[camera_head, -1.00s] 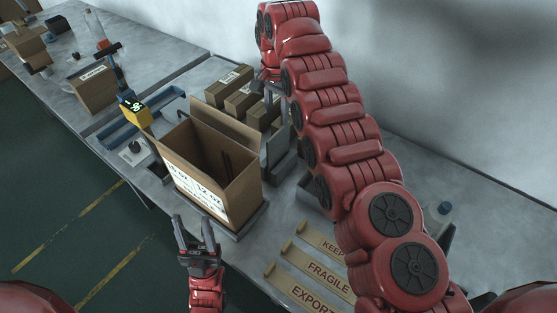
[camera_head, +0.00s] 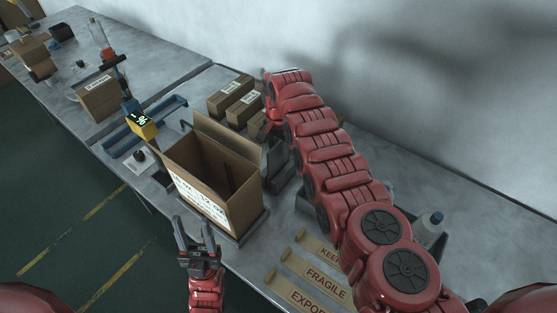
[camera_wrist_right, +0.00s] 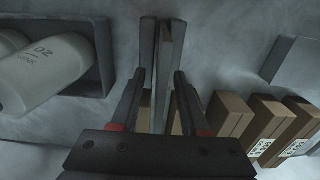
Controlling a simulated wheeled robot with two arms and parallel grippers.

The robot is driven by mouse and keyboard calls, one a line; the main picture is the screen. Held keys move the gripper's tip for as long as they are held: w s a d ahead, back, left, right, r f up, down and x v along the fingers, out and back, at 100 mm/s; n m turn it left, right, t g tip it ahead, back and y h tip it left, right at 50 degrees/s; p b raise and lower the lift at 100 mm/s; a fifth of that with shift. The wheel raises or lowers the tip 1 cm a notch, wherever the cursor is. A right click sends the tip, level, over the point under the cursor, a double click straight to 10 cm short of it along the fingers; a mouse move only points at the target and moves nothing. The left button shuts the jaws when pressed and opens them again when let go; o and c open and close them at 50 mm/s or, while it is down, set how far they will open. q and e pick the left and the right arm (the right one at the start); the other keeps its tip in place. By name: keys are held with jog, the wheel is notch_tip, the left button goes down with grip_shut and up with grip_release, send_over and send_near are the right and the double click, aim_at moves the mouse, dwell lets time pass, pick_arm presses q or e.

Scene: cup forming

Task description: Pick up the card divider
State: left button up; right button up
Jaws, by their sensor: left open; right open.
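A dark grey slotted holder (camera_head: 277,165) stands just right of the open carton. In the head view the right arm hides most of this gripper and the divider. My left gripper (camera_head: 193,226) is open and empty in front of the carton.
The open carton (camera_head: 205,200) stands on a grey base, with dark upright shapes inside. Small brown boxes (camera_head: 231,95) stand behind; they also show in the right wrist view (camera_wrist_right: 265,120). A grey bin with white bottles (camera_wrist_right: 60,70) lies left there. Label strips (camera_head: 322,277) lie at the front.

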jog(key=shift+f, duration=0.25)
grip_shut()
dwell(1.3)
